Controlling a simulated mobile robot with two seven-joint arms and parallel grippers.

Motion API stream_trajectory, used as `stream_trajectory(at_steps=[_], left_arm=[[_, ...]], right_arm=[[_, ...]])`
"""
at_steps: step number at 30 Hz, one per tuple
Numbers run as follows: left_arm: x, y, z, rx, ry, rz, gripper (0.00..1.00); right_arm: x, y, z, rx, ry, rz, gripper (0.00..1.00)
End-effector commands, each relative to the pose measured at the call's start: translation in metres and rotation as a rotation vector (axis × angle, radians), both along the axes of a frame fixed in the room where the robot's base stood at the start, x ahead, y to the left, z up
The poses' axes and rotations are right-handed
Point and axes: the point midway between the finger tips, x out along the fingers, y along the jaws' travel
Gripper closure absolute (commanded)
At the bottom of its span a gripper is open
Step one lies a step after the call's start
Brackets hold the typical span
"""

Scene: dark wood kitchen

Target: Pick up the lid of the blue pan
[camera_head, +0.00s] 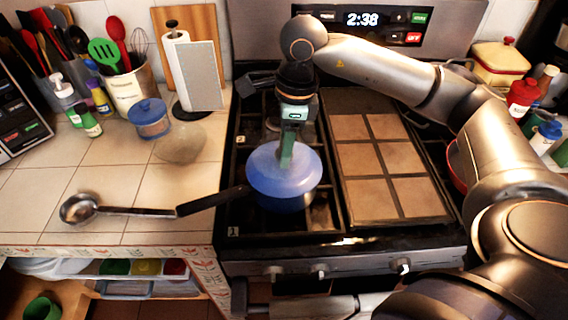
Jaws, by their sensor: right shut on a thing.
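The blue pan (284,203) sits on the left side of the stove, with its black handle (212,200) pointing left over the counter edge. Its light blue lid (268,179) covers the top of the pan; from this angle I cannot tell whether it rests on the rim or is slightly above it. My right gripper (288,150) comes down from above and is shut on the lid at its middle. The gripper hides the lid's knob. My left gripper is not in view.
A ladle (85,209) lies on the tiled counter, left of the pan handle. A blue-lidded jar (150,119), a glass lid-like dome (181,143) and a paper towel holder (192,75) stand behind it. A tiled griddle (385,165) is right of the pan.

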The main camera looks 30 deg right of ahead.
Motion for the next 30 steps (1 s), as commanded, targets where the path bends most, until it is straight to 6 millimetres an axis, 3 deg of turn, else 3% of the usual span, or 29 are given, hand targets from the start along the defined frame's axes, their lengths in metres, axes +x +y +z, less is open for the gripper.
stream_trajectory(at_steps=[1, 9, 30], left_arm=[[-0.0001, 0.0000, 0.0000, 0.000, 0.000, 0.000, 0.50], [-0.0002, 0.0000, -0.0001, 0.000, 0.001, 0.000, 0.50], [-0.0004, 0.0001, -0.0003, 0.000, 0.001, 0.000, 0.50]], right_arm=[[0.0000, 0.0001, 0.0002, 0.000, 0.000, 0.000, 0.73], [0.0000, 0.0001, 0.0003, 0.000, 0.000, 0.000, 1.00], [0.0001, 0.0001, 0.0004, 0.001, -0.001, 0.000, 1.00]])
